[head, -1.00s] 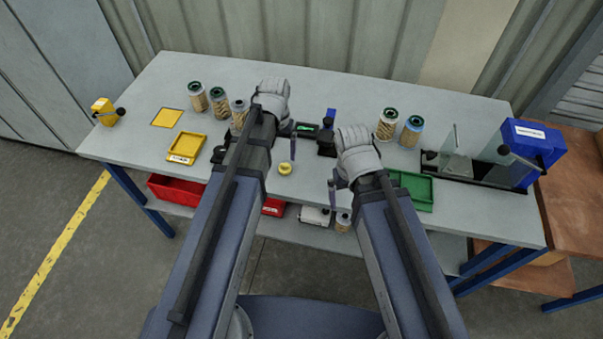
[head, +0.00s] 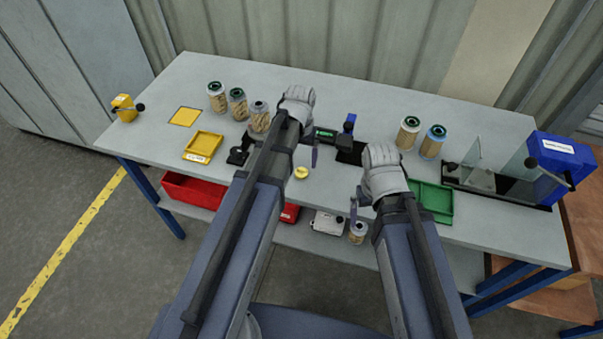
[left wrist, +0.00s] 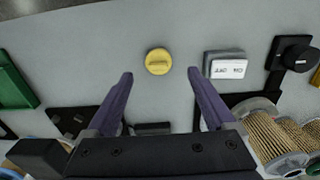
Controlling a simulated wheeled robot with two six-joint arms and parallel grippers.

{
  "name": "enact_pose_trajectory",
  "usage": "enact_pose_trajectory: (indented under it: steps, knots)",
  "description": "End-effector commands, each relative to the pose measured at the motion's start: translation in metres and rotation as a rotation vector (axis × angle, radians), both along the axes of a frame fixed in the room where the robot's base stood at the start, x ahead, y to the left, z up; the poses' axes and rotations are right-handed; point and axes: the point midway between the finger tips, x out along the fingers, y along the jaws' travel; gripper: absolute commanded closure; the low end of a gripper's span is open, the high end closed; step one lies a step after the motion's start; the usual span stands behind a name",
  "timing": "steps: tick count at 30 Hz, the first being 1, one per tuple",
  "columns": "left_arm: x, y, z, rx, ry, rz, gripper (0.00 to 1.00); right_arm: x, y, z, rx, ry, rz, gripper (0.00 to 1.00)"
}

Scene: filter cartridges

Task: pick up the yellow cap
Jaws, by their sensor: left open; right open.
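The yellow cap (head: 301,173) is a small round piece lying on the grey table near its front edge. It also shows in the left wrist view (left wrist: 158,61), just beyond and between my fingertips, with a ridge across its top. My left gripper (left wrist: 160,75) is open and empty, its two purple fingers apart and pointing toward the cap. In the head view the left gripper (head: 315,152) is just behind and right of the cap, partly hidden by my arm. My right gripper (head: 354,203) is open, to the right near the front edge; its fingers are mostly hidden.
Filter cartridges stand at the left back (head: 217,97) and right (head: 409,132). A yellow tray (head: 203,146) is left, a green tray (head: 432,201) right. A white-topped switch box (left wrist: 226,66) and black knob (left wrist: 295,54) sit right of the cap in the wrist view.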

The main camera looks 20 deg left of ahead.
Motion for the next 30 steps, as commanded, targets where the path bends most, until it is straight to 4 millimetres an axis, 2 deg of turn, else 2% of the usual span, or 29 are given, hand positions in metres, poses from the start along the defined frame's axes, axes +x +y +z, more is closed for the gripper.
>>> enact_pose_trajectory:
  steps: [12,21,30]
  knots:
    - [0.000,-0.003,-0.049,0.000,0.000,0.000,0.12,0.000,0.000,-0.049,0.000,0.000,0.000,0.00]
    - [0.000,-0.003,-0.049,0.000,0.000,0.000,0.12,0.000,0.000,-0.049,0.000,0.000,0.000,0.00]
    - [0.000,-0.003,-0.049,0.000,0.000,0.000,0.45,0.000,0.000,-0.049,0.000,0.000,0.000,0.00]
